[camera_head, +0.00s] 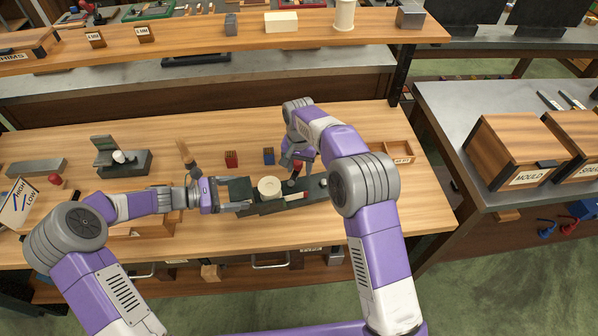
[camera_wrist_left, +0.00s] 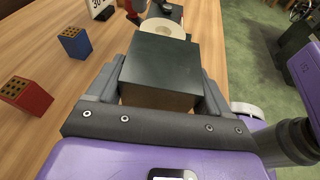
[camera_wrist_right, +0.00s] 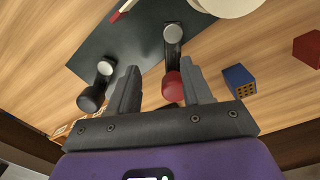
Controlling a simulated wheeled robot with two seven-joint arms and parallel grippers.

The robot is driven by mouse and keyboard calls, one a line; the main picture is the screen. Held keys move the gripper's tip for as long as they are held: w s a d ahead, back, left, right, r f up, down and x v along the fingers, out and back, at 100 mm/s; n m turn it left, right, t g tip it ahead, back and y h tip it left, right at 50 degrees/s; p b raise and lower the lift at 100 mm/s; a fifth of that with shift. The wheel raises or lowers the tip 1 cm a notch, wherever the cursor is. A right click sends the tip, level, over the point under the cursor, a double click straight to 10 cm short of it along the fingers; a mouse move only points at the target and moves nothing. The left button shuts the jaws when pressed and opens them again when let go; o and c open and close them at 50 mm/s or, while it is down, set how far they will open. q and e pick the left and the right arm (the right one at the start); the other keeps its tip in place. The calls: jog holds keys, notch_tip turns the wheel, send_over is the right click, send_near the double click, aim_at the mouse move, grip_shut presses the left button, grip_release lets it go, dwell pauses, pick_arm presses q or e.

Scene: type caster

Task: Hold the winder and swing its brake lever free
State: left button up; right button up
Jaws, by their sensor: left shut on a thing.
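The winder is a long dark base (camera_head: 300,197) with a cream disc (camera_head: 269,186) on top, lying on the wooden bench. My left gripper (camera_head: 238,197) is shut on the dark block at the winder's left end; the left wrist view shows this block (camera_wrist_left: 165,65) between its fingers. My right gripper (camera_wrist_right: 157,82) is open above the winder's right part. In the right wrist view a lever with a red knob (camera_wrist_right: 173,87) reaches between its fingers, nearer the right finger. A second lever with a black knob (camera_wrist_right: 91,98) lies outside the left finger. I cannot tell whether the red knob is touched.
A red drilled block (camera_head: 231,159) and a blue drilled block (camera_head: 268,156) stand behind the winder. A small wooden tray (camera_head: 398,152) is at the right, and a dark metal fixture (camera_head: 123,160) at the left. The bench front is mostly clear.

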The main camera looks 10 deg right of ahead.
notch_tip(320, 180, up, 9)
jog(key=shift+a+f, duration=0.1)
dwell(0.8)
